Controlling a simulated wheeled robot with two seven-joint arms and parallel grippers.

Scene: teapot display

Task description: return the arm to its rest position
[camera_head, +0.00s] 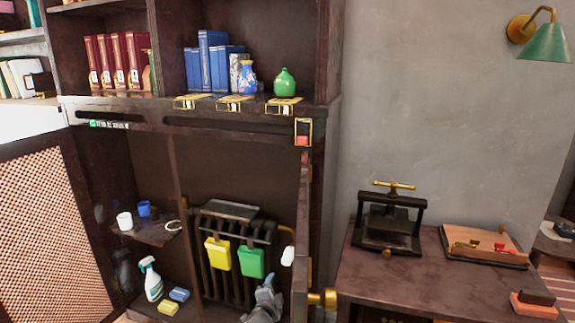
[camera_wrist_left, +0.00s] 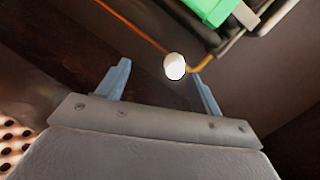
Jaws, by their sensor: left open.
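My left gripper (camera_head: 266,292) is low in the head view, in front of the open lower compartment of the dark cabinet (camera_head: 150,180). Its two blue-grey fingers stand apart in the left wrist view (camera_wrist_left: 158,72), and nothing is held between them. A white rounded knob (camera_head: 288,256) is just above and to the right of the gripper in the head view. It also shows in the left wrist view (camera_wrist_left: 175,67), beyond the fingers and close to the right one; I cannot tell the gap. My right gripper is in neither view.
A dark radiator (camera_head: 213,287) carries a yellow container (camera_head: 218,253) and a green container (camera_head: 251,262). A spray bottle (camera_head: 151,279) and sponges (camera_head: 179,294) are to the left. The cabinet's upright edge (camera_head: 303,230) is close on the right. A side table (camera_head: 370,281) bears a press (camera_head: 388,222).

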